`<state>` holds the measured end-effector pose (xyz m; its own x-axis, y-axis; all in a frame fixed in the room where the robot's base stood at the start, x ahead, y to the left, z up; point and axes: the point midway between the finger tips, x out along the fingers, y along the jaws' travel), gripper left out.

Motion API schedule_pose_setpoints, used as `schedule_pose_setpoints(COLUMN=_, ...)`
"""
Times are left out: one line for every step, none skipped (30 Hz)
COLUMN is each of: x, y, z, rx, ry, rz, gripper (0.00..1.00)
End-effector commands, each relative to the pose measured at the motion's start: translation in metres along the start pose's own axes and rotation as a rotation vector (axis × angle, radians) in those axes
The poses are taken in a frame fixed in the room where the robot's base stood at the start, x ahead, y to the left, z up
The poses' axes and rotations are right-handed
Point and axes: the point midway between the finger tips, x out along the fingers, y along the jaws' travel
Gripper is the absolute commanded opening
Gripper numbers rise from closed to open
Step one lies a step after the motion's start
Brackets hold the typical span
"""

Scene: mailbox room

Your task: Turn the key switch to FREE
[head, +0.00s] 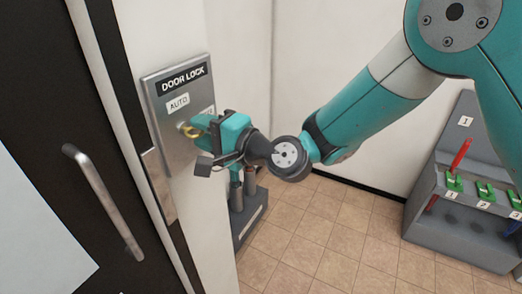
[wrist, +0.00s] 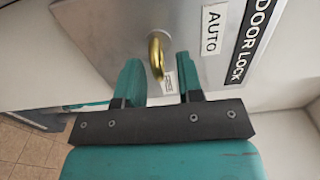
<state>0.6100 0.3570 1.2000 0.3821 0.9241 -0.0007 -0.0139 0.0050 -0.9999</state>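The grey metal switch panel (head: 168,135) on the wall beside the door reads DOOR LOCK, with an AUTO label (head: 178,103) below. A brass-coloured key (wrist: 156,55) sticks out of it, and it also shows in the head view (head: 189,130). My gripper (wrist: 160,72) is at the panel with its two teal fingers apart. The key lies between the fingertips, nearer the left one in the wrist view, with a gap visible to the right finger. A second small label (wrist: 169,83) is partly hidden by my gripper, and I cannot read it.
A dark door with a metal bar handle (head: 103,200) stands to the left. A grey rack (head: 470,205) with green holders and a red-handled item stands at the right. A grey stand (head: 250,215) is on the floor below my gripper. The tiled floor between is clear.

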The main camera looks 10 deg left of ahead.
Motion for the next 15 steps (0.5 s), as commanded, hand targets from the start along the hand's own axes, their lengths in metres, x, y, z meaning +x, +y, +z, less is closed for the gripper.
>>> schedule_pose_setpoints(x=-0.01, y=0.005, z=-0.002, rx=0.001, ry=0.005, rz=0.0, gripper=0.34)
schedule_pose_setpoints(x=-0.016, y=0.006, z=-0.002, rx=0.001, ry=0.005, rz=0.0, gripper=0.34)
schedule_pose_setpoints(x=-0.026, y=0.007, z=-0.002, rx=0.001, ry=0.005, rz=0.0, gripper=0.34)
schedule_pose_setpoints(x=-0.033, y=0.008, z=-0.003, rx=0.001, ry=0.006, rz=0.0, gripper=0.34)
schedule_pose_setpoints(x=-0.041, y=0.008, z=-0.002, rx=0.001, ry=0.006, rz=0.0, gripper=0.34)
schedule_pose_setpoints(x=-0.052, y=0.008, z=-0.003, rx=0.001, ry=0.007, rz=-0.001, gripper=0.34)
schedule_pose_setpoints(x=-0.06, y=0.008, z=-0.003, rx=0.001, ry=0.007, rz=-0.001, gripper=0.34)
schedule_pose_setpoints(x=-0.068, y=0.008, z=-0.003, rx=0.001, ry=0.008, rz=0.0, gripper=0.34)
schedule_pose_setpoints(x=-0.079, y=0.008, z=-0.002, rx=0.001, ry=0.007, rz=-0.002, gripper=0.34)
schedule_pose_setpoints(x=-0.086, y=0.008, z=-0.003, rx=0.0, ry=0.008, rz=-0.001, gripper=0.34)
schedule_pose_setpoints(x=-0.094, y=0.008, z=-0.003, rx=0.0, ry=0.008, rz=-0.001, gripper=0.34)
schedule_pose_setpoints(x=-0.104, y=0.007, z=-0.002, rx=0.0, ry=0.008, rz=-0.002, gripper=0.34)
schedule_pose_setpoints(x=-0.111, y=0.007, z=-0.003, rx=0.0, ry=0.008, rz=-0.002, gripper=0.34)
schedule_pose_setpoints(x=-0.117, y=0.006, z=-0.003, rx=-0.001, ry=0.008, rz=-0.002, gripper=0.34)
schedule_pose_setpoints(x=-0.125, y=0.006, z=-0.003, rx=0.0, ry=0.008, rz=-0.001, gripper=0.34)
